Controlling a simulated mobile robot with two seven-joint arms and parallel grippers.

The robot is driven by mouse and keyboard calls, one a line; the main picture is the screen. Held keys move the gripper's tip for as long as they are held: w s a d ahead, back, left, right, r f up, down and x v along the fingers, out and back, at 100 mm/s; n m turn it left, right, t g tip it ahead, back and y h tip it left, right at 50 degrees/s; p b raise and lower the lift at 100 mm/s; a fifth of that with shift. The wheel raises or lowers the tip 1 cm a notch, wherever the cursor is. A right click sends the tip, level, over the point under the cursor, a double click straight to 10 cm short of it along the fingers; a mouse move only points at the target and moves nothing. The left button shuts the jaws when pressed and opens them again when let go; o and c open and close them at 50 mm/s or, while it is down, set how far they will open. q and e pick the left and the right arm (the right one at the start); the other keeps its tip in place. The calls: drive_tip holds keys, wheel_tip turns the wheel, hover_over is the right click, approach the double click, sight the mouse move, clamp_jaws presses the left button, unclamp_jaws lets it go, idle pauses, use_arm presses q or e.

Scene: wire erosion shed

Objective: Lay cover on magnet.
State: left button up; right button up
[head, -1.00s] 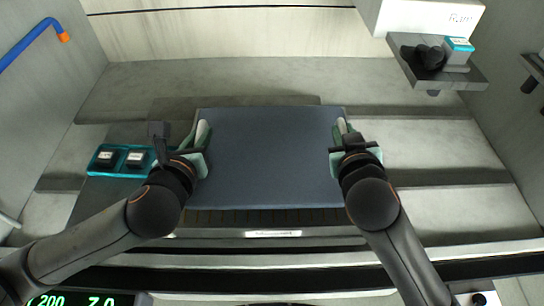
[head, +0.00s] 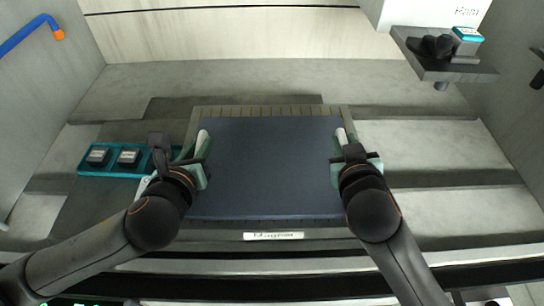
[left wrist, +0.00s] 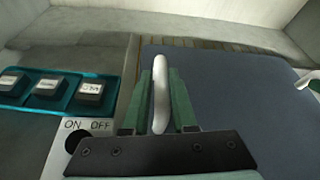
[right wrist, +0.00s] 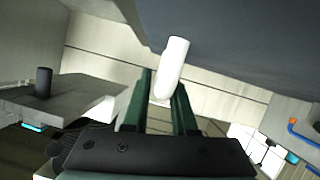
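The cover (head: 270,165) is a flat dark blue-grey sheet with a pale handle at each side. It lies over the ribbed magnet (head: 265,111), whose label shows at the front (head: 273,236). Bare ribbed strips show along the magnet's back and left edges; a thin strip shows in front. My left gripper (head: 203,148) has its fingers around the left handle, also seen in the left wrist view (left wrist: 160,95). My right gripper (head: 341,148) has its fingers around the right handle, seen in the right wrist view (right wrist: 172,68). I cannot tell whether the cover touches the magnet.
A teal tray (head: 108,174) of small dark blocks stands left of the magnet. An ON/OFF panel (left wrist: 90,128) is close to my left gripper. A shelf (head: 455,70) with a black object and teal-topped box juts out at upper right. Blue pipe (head: 25,35) is at upper left.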

use_arm(q)
drive_tip(key=o, duration=0.4)
drive_tip(key=shift+c, duration=0.2)
use_arm(e)
drive_tip(key=o, duration=0.4)
drive_tip(key=shift+c, duration=0.2)
use_arm(q)
drive_tip(key=shift+r, duration=0.1)
wheel_tip(320, 180, up, 10)
drive_tip(key=shift+f, duration=0.1)
use_arm(e)
drive_tip(key=shift+r, duration=0.1)
drive_tip(key=shift+a+r, duration=0.1)
drive_tip(key=shift+r, duration=0.25)
wheel_tip(320, 180, up, 9)
drive_tip(key=shift+r, duration=0.1)
